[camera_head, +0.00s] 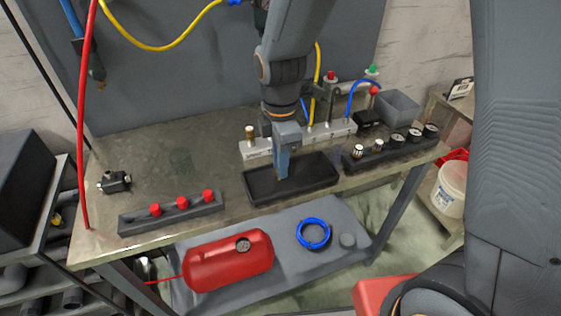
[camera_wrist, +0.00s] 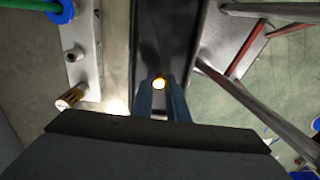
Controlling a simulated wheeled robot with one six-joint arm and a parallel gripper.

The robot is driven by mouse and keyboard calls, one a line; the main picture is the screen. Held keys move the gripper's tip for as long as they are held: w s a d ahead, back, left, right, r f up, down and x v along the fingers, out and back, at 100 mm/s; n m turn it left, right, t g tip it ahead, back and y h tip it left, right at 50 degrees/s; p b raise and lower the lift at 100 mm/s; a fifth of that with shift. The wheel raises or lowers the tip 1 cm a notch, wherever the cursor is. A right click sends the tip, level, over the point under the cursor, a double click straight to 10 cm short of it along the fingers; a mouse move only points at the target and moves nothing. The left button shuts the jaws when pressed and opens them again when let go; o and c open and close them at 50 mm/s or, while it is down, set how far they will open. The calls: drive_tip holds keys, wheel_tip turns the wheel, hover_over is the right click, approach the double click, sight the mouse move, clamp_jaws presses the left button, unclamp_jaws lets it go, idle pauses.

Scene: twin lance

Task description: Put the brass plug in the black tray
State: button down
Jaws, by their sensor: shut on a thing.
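My gripper (camera_head: 282,176) points down over the black tray (camera_head: 318,163), which lies on the bench near its front edge. In the wrist view my gripper's two blue-grey fingers (camera_wrist: 160,88) are shut on the brass plug (camera_wrist: 159,84), whose bright round end shows between the tips. The black tray (camera_wrist: 166,35) is behind the plug in that view. In the head view the plug is mostly hidden by the fingers. I cannot tell whether its lower end touches the tray floor.
A pale manifold block (camera_head: 262,152) with another brass-coloured fitting (camera_head: 249,133) and hoses stands behind the tray. A dark rail with red knobs (camera_head: 182,203) is left of the tray. A rack of gauges and fittings (camera_head: 397,141) and a grey bin (camera_head: 398,107) are at right.

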drive_tip(key=shift+f, duration=0.15)
drive_tip(key=c, duration=1.7)
unclamp_jaws()
wheel_tip(320, 180, up, 12)
drive_tip(key=b, duration=0.2)
drive_tip(key=s+d+f+m, duration=0.2)
drive_tip(key=d+f+m, duration=0.1)
drive_tip(key=d+m, duration=0.2)
drive_tip(key=s+d+f+m, duration=0.2)
drive_tip(key=d+f+m, duration=0.2)
drive_tip(key=m, duration=0.5)
drive_tip(key=s+d+f+m+t, duration=0.1)
drive_tip(key=s+d+f+m, duration=0.2)
drive_tip(key=d+m, duration=0.3)
drive_tip(key=shift+d+f+m, duration=0.15)
drive_tip(key=shift+m, duration=0.35)
